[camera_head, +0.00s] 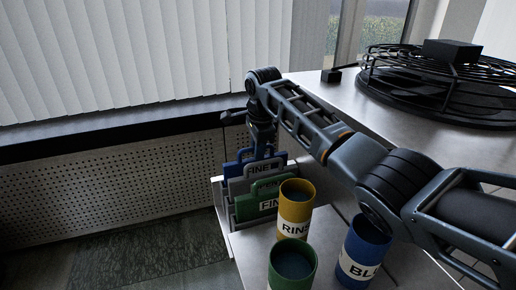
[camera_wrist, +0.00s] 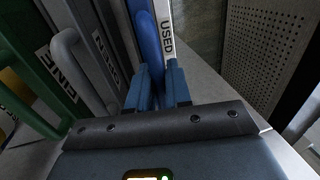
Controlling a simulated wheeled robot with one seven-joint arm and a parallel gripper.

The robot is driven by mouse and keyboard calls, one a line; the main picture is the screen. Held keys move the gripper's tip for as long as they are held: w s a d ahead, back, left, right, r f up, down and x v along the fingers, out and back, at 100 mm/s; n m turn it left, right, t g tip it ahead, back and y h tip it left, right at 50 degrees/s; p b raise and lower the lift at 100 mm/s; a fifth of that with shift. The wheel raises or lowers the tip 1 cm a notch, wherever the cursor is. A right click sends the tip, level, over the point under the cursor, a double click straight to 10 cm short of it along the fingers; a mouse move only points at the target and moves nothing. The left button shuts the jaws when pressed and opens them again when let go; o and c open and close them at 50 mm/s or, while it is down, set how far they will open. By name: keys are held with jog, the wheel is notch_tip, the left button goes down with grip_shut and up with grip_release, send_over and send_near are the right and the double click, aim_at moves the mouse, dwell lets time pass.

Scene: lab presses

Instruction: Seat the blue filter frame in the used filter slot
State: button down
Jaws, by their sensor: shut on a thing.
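The blue filter frame (camera_head: 230,169) is at the far end of a white filter rack (camera_head: 217,190) in the head view. Its blue handle (camera_wrist: 149,38) shows in the wrist view beside a white strip marked USED (camera_wrist: 167,38). My gripper (camera_head: 263,148) is over that far end; in the wrist view its two fingers (camera_wrist: 158,88) are shut on the blue frame. The frame looks roughly upright and low in the rack, next to the USED strip. Its lower edge is hidden, so I cannot tell how deep it sits.
Yellow (camera_head: 296,206), green (camera_head: 292,266) and blue (camera_head: 364,250) cups stand near the rack. A round black wire-guarded machine (camera_head: 440,85) sits on the bench. A perforated panel (camera_head: 110,172) lies beyond the rack.

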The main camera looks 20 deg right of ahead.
jog(key=c, duration=1.1)
grip_release()
jog(key=shift+o, duration=0.2)
notch_tip(320, 180, up, 12)
jog(key=s, duration=0.2)
jog(key=shift+s, duration=0.15)
